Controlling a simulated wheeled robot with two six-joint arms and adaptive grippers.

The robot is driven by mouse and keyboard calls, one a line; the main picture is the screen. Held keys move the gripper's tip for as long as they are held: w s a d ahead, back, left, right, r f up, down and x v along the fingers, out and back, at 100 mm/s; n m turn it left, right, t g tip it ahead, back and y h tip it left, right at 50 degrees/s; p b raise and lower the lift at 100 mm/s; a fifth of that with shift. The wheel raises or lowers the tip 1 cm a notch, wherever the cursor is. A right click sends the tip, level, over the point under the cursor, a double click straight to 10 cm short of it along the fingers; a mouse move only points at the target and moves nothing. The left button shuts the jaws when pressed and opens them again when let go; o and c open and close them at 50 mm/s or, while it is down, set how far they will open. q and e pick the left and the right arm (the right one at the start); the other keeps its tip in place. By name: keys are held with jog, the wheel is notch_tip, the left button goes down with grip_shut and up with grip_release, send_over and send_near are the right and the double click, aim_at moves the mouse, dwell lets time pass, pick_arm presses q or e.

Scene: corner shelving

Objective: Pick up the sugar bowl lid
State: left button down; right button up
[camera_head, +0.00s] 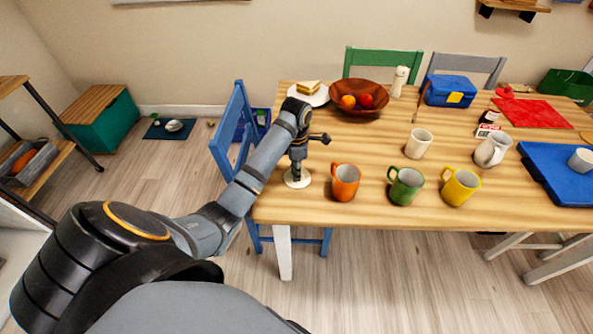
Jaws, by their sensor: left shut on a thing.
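A small white round lid (297,181), which looks like the sugar bowl lid, is at the left end of the wooden table, near its front edge. My left gripper (297,172) comes down on it from above and is shut on it at its middle. The fingertips and the lid's knob are small and mostly hidden. I cannot tell whether the lid touches the table. I cannot make out for sure which vessel is the sugar bowl. My right gripper is not in view.
Orange (345,182), green (405,186) and yellow (460,187) mugs stand right of the lid. A white cup (419,144) and white jug (492,150) stand behind. A wooden fruit bowl (374,107) is farther back. A blue chair (234,125) stands at the table's left end.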

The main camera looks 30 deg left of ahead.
aim_at(307, 182)
pick_arm(q)
jog(key=r, duration=0.1)
jog(key=r+p, duration=0.1)
jog(key=r, duration=0.1)
jog(key=r+p, duration=0.1)
jog(key=shift+w+d+r, duration=0.15)
jog(key=shift+d, duration=0.2)
jog(key=d+r+p, duration=0.8)
jog(key=d+p, duration=0.2)
jog(key=d, duration=0.3)
jog(key=shift+s, duration=0.25)
